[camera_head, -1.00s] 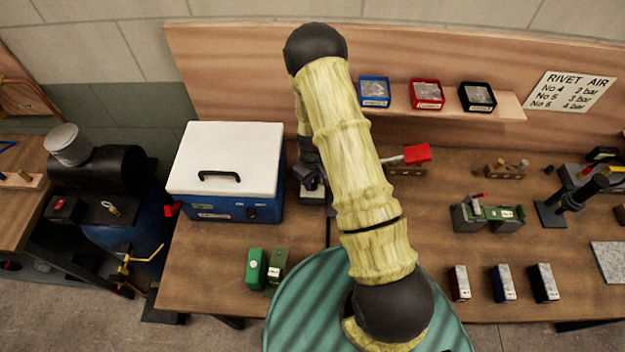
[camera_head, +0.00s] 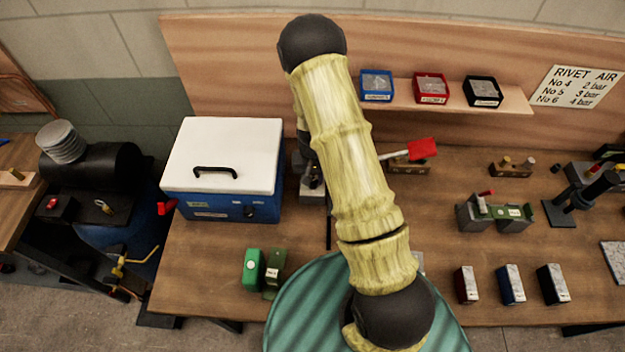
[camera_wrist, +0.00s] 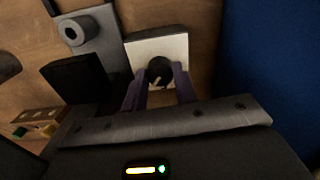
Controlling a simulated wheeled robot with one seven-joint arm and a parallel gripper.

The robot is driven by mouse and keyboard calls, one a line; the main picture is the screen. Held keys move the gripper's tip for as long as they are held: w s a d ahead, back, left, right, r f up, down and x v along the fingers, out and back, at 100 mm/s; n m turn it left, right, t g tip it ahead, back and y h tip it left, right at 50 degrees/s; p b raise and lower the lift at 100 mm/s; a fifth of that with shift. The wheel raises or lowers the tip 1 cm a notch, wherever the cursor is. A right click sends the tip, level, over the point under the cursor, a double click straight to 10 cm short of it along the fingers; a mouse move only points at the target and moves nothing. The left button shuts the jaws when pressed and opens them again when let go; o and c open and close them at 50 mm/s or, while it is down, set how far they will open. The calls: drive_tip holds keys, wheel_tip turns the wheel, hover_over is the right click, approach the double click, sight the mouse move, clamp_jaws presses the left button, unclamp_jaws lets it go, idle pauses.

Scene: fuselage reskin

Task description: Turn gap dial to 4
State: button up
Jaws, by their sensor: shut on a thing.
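In the wrist view the gap dial (camera_wrist: 159,68) is a small round black knob with a pale pointer mark, set on a white plate (camera_wrist: 172,45). My gripper (camera_wrist: 160,76) has its two purplish fingers on either side of the knob and is shut on it. The plate's numbers cannot be read, so the setting cannot be told. In the head view my arm hides the dial and most of my gripper. Part of a grey device (camera_head: 312,188) shows beside the arm, right of the blue box.
A blue box with a white lid (camera_head: 222,165) stands close to the left of the arm. A red-handled tool (camera_head: 420,150) lies to the right. A shelf with bins (camera_head: 430,88) is behind.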

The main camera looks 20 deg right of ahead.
sight(313, 181)
drive_tip(key=shift+m+b, duration=0.35)
drive_tip(key=shift+m, duration=1.55)
drive_tip(key=o, duration=1)
drive_tip(key=shift+r, duration=0.1)
wheel_tip(313, 181, up, 17)
drive_tip(key=b, duration=0.3)
drive_tip(key=shift+r, duration=0.15)
drive_tip(key=shift+s, duration=0.1)
drive_tip(key=s+r+n+t, duration=0.1)
drive_tip(key=s+n, duration=0.1)
drive_tip(key=s, duration=0.3)
drive_tip(key=s+r+n, duration=0.1)
drive_tip(key=s+n, duration=0.1)
drive_tip(key=s, duration=0.3)
drive_tip(key=s+r+n+t, duration=0.1)
drive_tip(key=s+n, duration=0.1)
drive_tip(key=s, duration=0.3)
drive_tip(key=shift+a+r+n+t, duration=0.2)
drive_tip(key=shift+r+n+t, duration=0.1)
